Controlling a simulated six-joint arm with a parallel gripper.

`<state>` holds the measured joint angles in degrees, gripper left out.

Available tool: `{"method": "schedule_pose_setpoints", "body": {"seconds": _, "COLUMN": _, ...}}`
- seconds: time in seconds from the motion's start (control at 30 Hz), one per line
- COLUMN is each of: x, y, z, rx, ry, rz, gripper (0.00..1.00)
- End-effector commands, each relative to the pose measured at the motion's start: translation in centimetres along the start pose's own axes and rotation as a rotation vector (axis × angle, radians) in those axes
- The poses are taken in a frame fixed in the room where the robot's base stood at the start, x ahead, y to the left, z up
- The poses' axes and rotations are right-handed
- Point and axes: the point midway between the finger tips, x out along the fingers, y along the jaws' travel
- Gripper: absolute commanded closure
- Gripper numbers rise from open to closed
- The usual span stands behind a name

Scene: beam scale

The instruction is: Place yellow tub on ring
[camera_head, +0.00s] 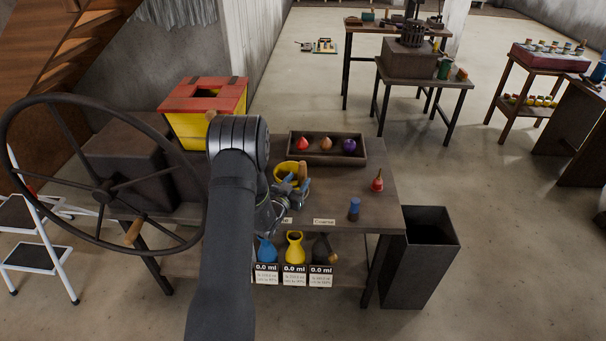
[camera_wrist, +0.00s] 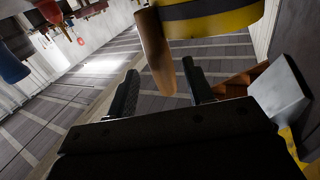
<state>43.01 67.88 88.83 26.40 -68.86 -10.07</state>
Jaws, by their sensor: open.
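The yellow tub (camera_head: 284,168) is on the workbench in the head view, just beyond my gripper (camera_head: 290,191). In the wrist view the tub (camera_wrist: 220,20) fills the top edge and has a dark band and a brown wooden handle (camera_wrist: 154,48). My open gripper (camera_wrist: 160,70) has its two dark fingers apart, with the handle's lower end showing beyond and between them. I cannot tell whether they touch it. The arm partly hides the bench around the tub. I cannot make out a ring clearly in either view.
A wooden tray (camera_head: 326,158) with red, tan and purple flasks is behind the tub. A red flask (camera_head: 377,184) and a blue item (camera_head: 354,205) stand at right. A red-and-yellow box (camera_head: 190,135) and large wheel (camera_head: 100,190) are left. A bin (camera_head: 432,225) stands right.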

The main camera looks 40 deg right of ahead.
Motion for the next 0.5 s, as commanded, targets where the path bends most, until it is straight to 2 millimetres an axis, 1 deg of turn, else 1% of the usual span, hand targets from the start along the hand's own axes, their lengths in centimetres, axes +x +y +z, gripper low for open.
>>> {"method": "schedule_pose_setpoints", "body": {"seconds": 0.03, "x": -1.2, "y": -0.1, "z": 0.0, "rx": -0.002, "ry": -0.002, "rz": -0.003, "gripper": 0.52}}
{"method": "schedule_pose_setpoints", "body": {"seconds": 0.2, "x": -3.9, "y": -0.1, "z": 0.0, "rx": 0.0, "ry": -0.001, "rz": -0.002, "gripper": 0.52}}
{"method": "schedule_pose_setpoints", "body": {"seconds": 0.33, "x": -5.0, "y": -0.1, "z": 0.0, "rx": 0.0, "ry": 0.0, "rz": -0.001, "gripper": 0.52}}
{"method": "schedule_pose_setpoints", "body": {"seconds": 0.5, "x": -5.3, "y": 0.0, "z": 0.0, "rx": 0.0, "ry": 0.001, "rz": -0.001, "gripper": 0.52}}
